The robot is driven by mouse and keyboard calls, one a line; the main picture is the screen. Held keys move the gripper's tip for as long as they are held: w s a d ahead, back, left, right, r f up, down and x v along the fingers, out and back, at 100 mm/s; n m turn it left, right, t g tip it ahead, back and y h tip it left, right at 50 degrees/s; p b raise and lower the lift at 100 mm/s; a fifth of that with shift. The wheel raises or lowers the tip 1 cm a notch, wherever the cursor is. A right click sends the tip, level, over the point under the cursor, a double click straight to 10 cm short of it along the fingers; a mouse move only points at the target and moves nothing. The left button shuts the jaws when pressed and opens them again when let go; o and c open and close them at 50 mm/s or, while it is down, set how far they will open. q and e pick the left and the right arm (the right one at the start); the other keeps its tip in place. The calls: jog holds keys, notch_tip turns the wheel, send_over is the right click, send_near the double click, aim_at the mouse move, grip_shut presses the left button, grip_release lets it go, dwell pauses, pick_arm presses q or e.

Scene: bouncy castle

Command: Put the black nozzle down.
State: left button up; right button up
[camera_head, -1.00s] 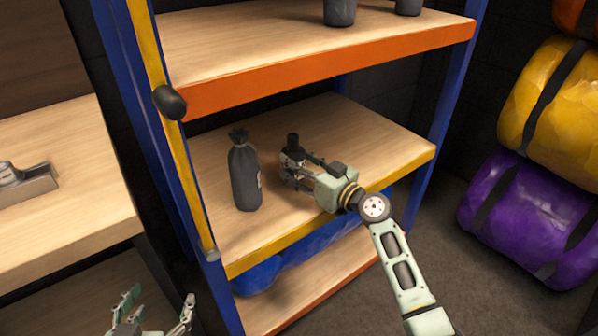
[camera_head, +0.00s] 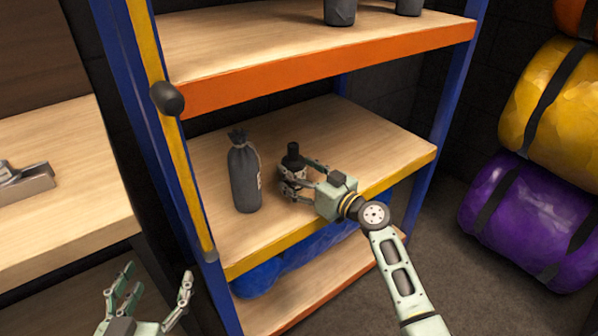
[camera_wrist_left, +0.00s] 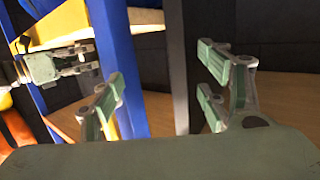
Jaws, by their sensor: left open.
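The black nozzle (camera_head: 293,152) is upright at the middle shelf board (camera_head: 340,130), right of a dark bottle. My right gripper (camera_head: 291,181) is at the nozzle, with its fingers around or beside the lower part, which they partly hide. I cannot tell whether the fingers still press on it or whether its base touches the board. The right gripper also shows at the upper left of the left wrist view (camera_wrist_left: 85,60). My left gripper (camera_head: 155,280) is open and empty at the lower left, away from the shelf; its spread fingers show in the left wrist view (camera_wrist_left: 163,90).
A wooden bench (camera_head: 60,215) holds a metal tool (camera_head: 28,184) at left. Yellow (camera_head: 560,110) and purple (camera_head: 530,220) rolls are at right. The board's back right is clear.

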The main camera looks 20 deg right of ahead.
aim_at(302, 174)
jog(key=shift+s, duration=0.1)
jog(key=v, duration=0.6)
jog(key=shift+s+d+f, duration=0.1)
jog(key=shift+s+d, duration=0.05)
jog(key=shift+s, duration=0.15)
jog(key=v, duration=0.4)
pick_arm(q)
jog(key=shift+r, duration=0.15)
pick_arm(e)
jog(key=shift+s+d, duration=0.25)
jog(key=shift+s, duration=0.3)
